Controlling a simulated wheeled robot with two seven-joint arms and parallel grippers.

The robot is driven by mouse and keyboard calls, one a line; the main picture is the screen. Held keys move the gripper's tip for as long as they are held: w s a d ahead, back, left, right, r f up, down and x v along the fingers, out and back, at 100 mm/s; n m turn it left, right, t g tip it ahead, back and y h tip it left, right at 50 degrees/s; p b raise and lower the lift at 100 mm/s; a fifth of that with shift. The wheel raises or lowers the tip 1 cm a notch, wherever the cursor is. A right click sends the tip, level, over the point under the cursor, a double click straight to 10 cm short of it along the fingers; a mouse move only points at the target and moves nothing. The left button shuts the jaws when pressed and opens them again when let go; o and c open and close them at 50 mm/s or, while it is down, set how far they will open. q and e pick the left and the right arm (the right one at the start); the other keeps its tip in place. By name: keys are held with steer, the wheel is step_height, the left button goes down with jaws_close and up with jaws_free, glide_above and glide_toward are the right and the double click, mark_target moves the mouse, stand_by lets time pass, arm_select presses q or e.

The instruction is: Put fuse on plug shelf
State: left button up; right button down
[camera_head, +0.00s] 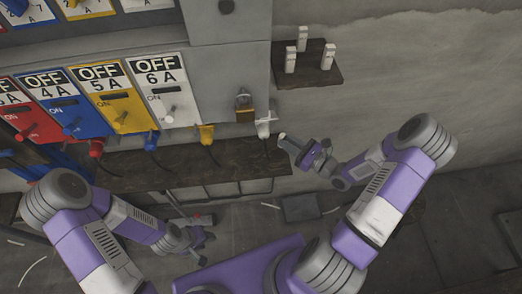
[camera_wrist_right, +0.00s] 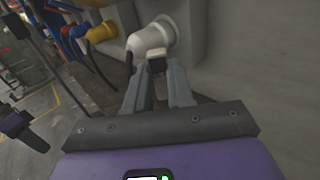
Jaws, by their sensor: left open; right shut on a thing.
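Several white upright fuses (camera_head: 303,38) stand on a small dark wall shelf (camera_head: 318,76) at the upper right. My left gripper (camera_head: 210,228) is open and low, below the brown shelf.
Red, blue, yellow and white switch panels marked OFF (camera_head: 155,75) line the cabinet. Coloured plugs with cables, such as the yellow plug (camera_head: 207,132), hang along its lower edge. The wall right of the small shelf is bare.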

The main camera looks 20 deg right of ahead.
step_height(320, 180, down, 10)
steer(key=b, duration=0.2)
steer(key=shift+r+b, duration=0.15)
steer(key=shift+b, duration=0.25)
steer(key=shift+f, duration=0.25)
steer(key=c, duration=1)
jaws_free()
steer(key=shift+r, duration=0.1)
steer(key=shift+r, duration=0.2)
steer(key=p+v, duration=0.1)
steer(key=v, duration=1.1)
steer(key=shift+f, duration=0.1)
